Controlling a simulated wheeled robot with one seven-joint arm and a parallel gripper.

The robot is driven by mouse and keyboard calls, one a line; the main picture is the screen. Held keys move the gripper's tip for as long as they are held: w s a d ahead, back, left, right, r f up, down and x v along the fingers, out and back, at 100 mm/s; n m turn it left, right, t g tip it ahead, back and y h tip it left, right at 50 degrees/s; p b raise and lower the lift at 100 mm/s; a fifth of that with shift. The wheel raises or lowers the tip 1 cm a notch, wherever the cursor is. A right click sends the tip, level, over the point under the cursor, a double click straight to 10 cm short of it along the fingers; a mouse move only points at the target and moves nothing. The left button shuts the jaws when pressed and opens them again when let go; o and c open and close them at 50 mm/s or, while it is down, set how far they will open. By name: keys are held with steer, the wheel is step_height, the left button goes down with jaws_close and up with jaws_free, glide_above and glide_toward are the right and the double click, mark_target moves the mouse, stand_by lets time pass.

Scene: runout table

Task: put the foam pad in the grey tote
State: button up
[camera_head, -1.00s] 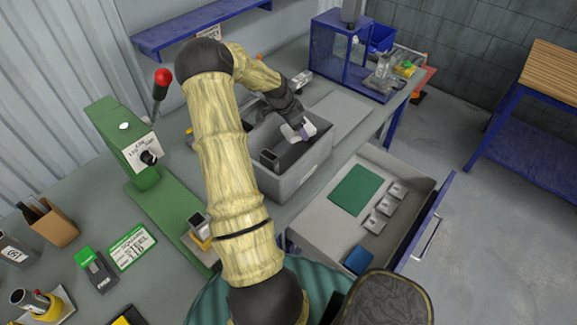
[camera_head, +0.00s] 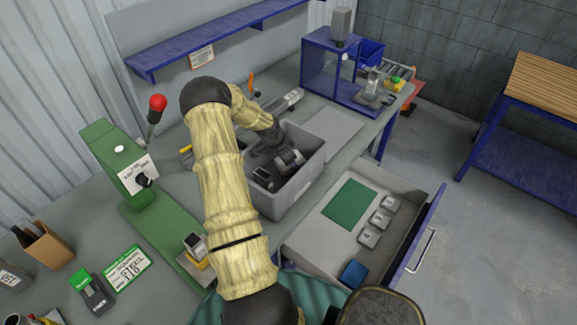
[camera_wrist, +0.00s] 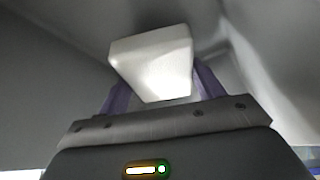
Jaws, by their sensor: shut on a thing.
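The grey tote (camera_head: 302,192) stands on the table near the middle of the head view. My gripper (camera_head: 290,163) is down inside it, below the rim. In the wrist view, my gripper (camera_wrist: 154,88) has its two purple fingers on either side of the pale, off-white foam pad (camera_wrist: 152,58) and is shut on it. Grey tote walls surround the pad there. I cannot tell whether the pad touches the tote floor. In the head view my wrist and gripper mostly hide the pad.
A dark item (camera_head: 263,178) sits in the tote's near left corner. An open drawer (camera_head: 312,243) with a green mat (camera_head: 348,204) is at the right. A green press (camera_head: 120,165) stands left. A blue-framed case (camera_head: 330,62) is behind.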

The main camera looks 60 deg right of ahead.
steer(key=shift+f+p, duration=0.75)
steer(key=shift+f, duration=1.3)
steer(key=shift+f, duration=0.1)
steer(key=o, duration=1)
steer(key=p+v, duration=0.5)
steer(key=v, duration=0.7)
